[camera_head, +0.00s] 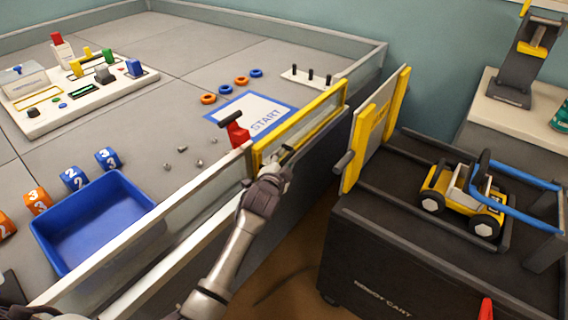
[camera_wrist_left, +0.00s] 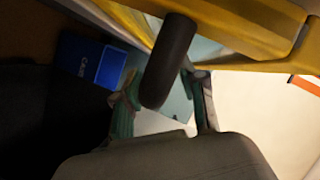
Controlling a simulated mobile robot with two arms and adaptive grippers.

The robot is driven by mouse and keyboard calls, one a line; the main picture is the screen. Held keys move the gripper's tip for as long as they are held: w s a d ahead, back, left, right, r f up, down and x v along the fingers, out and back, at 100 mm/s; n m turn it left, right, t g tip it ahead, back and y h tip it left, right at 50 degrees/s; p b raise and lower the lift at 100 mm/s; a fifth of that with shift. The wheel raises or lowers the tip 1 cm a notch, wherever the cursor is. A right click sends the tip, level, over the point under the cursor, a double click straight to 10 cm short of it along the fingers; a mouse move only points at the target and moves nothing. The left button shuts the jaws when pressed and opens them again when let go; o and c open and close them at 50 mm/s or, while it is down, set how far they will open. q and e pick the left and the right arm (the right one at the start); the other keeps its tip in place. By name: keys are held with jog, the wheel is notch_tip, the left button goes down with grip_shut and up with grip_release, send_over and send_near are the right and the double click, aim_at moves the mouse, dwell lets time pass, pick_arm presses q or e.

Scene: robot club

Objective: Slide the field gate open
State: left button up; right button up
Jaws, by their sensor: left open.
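The field gate (camera_head: 318,116) is a clear panel in a yellow frame, standing in line with the low field wall, past the end of the near white rail. Its dark handle is a round bar (camera_wrist_left: 168,60) that shows large in the left wrist view, beside the yellow frame. My left gripper (camera_head: 284,160) is at the near end of the gate, on its outer side. In the left wrist view its fingers (camera_wrist_left: 166,103) are apart, with the end of the bar between them. I cannot tell whether they touch it. My right gripper is not in view.
A black robot cart (camera_head: 375,255) with a yellow toy vehicle (camera_head: 465,197) and an upright yellow-edged panel (camera_head: 375,130) stands right of the gate. Inside the field are a red clamp-like piece (camera_head: 236,130), a START mat (camera_head: 265,113) and a blue bin (camera_head: 95,220).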

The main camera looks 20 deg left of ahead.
pick_arm(q)
jog(key=shift+w, duration=0.2)
grip_shut()
dwell(0.4)
